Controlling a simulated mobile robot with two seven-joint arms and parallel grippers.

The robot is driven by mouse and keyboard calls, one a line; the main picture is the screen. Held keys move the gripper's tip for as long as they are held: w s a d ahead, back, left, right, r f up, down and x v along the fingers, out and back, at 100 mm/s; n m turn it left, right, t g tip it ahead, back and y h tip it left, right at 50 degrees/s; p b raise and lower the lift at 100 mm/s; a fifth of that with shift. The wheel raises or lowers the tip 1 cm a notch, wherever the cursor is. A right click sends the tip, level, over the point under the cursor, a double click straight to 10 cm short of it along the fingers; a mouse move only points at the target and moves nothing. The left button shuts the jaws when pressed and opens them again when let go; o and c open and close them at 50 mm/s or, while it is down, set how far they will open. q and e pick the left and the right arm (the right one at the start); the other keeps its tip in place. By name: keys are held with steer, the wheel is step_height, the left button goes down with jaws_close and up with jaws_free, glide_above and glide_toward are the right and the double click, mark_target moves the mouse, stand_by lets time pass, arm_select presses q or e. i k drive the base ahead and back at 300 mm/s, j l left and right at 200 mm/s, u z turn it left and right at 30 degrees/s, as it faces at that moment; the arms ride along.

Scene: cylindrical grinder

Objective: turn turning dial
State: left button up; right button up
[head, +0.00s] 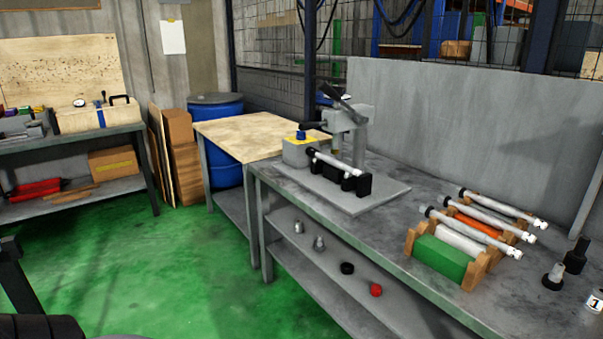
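A blue knob (300,135), which looks like the turning dial, sits on a yellow-topped grey box at the left end of a small grey machine (345,190). The machine stands on a flat plate on the metal workbench. It has a grey upright with a dark lever at the top. A light cylindrical bar (334,163) lies across dark supports in front of the upright. The dial's markings and angle are too small to read. Neither of my grippers shows, and nothing touches the dial.
A wooden rack (472,262) with several rods stands on the workbench to the right. A grey panel (450,125) rises behind it. A wood-topped table (245,133) and a blue barrel (222,165) are left of the machine.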

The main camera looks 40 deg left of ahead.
mark_target(300, 136)
steer(key=u, duration=1.25)
steer(key=i+j+z, duration=0.1)
steer(key=j, duration=0.3)
steer(key=i+j+z, duration=0.15)
steer(key=j, duration=0.25)
steer(key=i+j+z, duration=0.1)
steer(key=i+j, duration=0.15)
steer(key=j, duration=0.15)
steer(key=i+j+z, duration=0.1)
steer(key=j, duration=0.35)
steer(key=i+j+z, duration=0.1)
steer(key=j, duration=0.35)
steer(key=i, duration=0.05)
